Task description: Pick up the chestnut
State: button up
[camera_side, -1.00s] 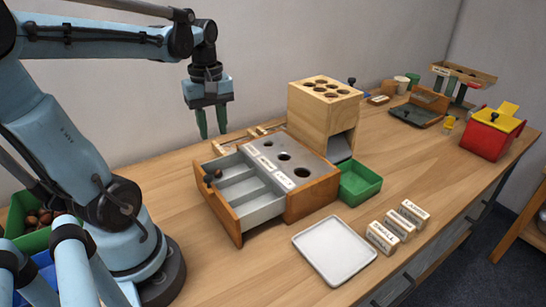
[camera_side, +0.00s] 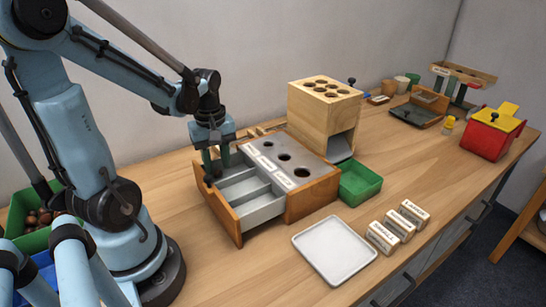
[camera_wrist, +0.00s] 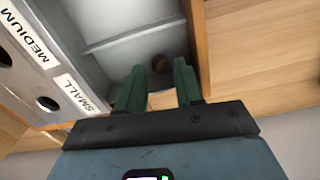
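A brown chestnut (camera_wrist: 159,63) lies on the grey floor of the pulled-out drawer (camera_side: 262,205), in the end compartment on the SMALL side, close to the drawer's wooden front. My gripper (camera_side: 215,168) is lowered into that end of the drawer. In the wrist view its two green fingers (camera_wrist: 158,75) are apart, with the chestnut showing between and just beyond their tips. I cannot tell whether either finger touches it. In the side view the fingers hide the chestnut.
The sorting box's grey top (camera_side: 285,158) has holes of different sizes, with SMALL and MEDIUM labels readable. A wooden tower (camera_side: 310,115) stands behind it, a green tray (camera_side: 360,185) to the right. A white tray (camera_side: 334,250) and labelled blocks (camera_side: 398,226) lie in front.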

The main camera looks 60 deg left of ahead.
jog(key=shift+f, duration=1.05)
jog(key=c, duration=0.5)
jog(key=shift+c, duration=0.6)
jog(key=shift+r, duration=0.15)
